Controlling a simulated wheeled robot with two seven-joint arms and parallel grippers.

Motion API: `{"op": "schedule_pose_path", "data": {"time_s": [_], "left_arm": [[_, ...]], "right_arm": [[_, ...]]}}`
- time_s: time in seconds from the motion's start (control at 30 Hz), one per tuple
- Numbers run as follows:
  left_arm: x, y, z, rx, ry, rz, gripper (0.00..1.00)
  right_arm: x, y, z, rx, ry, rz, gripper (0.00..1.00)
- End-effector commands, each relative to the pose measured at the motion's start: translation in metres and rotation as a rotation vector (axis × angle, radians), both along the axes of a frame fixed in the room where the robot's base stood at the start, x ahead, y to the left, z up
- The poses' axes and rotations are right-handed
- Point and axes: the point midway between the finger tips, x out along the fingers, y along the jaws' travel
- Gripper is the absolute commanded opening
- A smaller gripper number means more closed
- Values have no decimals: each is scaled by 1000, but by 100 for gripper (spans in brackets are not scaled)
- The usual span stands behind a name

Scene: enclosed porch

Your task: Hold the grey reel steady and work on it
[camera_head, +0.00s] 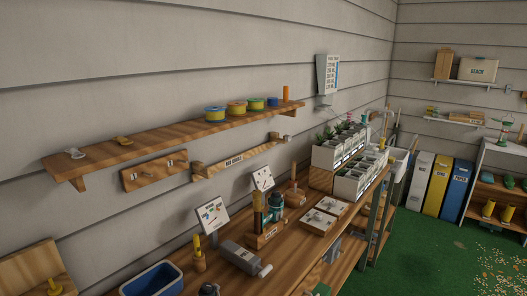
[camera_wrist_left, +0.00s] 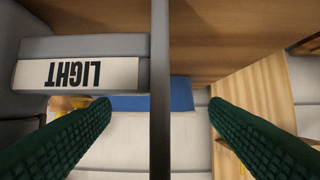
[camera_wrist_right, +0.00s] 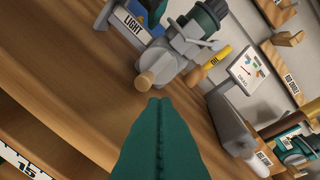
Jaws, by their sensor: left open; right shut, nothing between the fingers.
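In the right wrist view a grey device with a crank and a round wooden knob, seemingly the grey reel (camera_wrist_right: 165,62), stands on the wooden bench beside a "LIGHT" label. A dark green cylinder (camera_wrist_right: 208,14) sits at its top. In the head view only a dark top (camera_head: 209,289) shows at the bottom edge, perhaps the same device. My right gripper (camera_wrist_right: 158,101) is shut and empty, its tips pointing toward the knob, apart from it. My left gripper (camera_wrist_left: 160,102) is open; a thin grey upright bar (camera_wrist_left: 160,60) shows between its fingers. A grey block labelled "LIGHT" (camera_wrist_left: 80,72) is left of it.
A blue bin (camera_head: 152,280) and a grey box with a pale handle (camera_head: 240,256) stand on the bench (camera_head: 285,243). Planters fill the far end.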

Motion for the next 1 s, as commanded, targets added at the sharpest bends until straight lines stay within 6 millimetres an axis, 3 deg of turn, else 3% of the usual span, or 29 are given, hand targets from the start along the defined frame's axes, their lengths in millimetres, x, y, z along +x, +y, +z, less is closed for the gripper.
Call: {"op": "schedule_pose_path", "data": {"time_s": [0.57, 1.0], "left_arm": [[0, 0, 0, 0, 0, 0, 70], [-10, -12, 14, -1, 2, 0, 70]], "right_arm": [[0, 0, 0, 0, 0, 0, 0], [0, 0, 24, 0, 0, 0, 0]]}}
